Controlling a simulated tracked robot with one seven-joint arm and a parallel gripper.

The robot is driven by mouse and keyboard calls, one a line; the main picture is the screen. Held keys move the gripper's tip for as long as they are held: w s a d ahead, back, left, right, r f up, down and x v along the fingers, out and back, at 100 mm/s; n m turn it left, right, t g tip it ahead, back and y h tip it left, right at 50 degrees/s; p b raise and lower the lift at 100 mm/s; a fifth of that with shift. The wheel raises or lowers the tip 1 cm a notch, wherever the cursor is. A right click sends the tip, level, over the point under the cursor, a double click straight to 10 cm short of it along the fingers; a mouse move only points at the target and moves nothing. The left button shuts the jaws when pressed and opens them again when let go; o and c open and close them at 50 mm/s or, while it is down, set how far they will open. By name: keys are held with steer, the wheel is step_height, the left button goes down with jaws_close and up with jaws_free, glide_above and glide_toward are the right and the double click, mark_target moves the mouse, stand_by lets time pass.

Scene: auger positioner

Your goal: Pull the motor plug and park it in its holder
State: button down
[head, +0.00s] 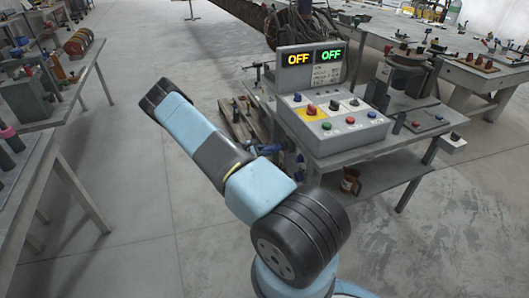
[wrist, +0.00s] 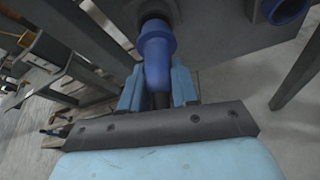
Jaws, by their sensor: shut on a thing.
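In the wrist view, the blue motor plug (wrist: 158,48) stands between the light-blue fingers of my gripper (wrist: 158,84), which is shut on it. The plug's far end meets a dark round fitting at the top edge, under a grey panel. I cannot tell whether it is fully seated there. A blue round open ring (wrist: 287,9), possibly the holder, shows at the top right, apart from the plug. In the head view, my gripper cannot be made out clearly.
A grey control box (head: 334,133) on a bench shows two OFF displays (head: 312,57). A metal bench leg (wrist: 300,72) stands right of my gripper in the wrist view. A workbench (head: 40,175) lies at the left. Concrete floor (head: 130,250) is open between the benches.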

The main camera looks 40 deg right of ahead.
mark_target(271, 149)
steer(key=shift+s+d, duration=0.2)
steer(key=shift+d, duration=0.6)
steer(key=shift+s+d, duration=0.2)
steer(key=shift+d, duration=0.6)
steer(key=c, duration=0.8)
jaws_free()
steer(key=shift+o, duration=0.2)
steer(key=shift+a, duration=0.1)
steer(key=v, duration=1.3)
steer(key=shift+a, duration=0.3)
steer(key=shift+r, duration=0.1)
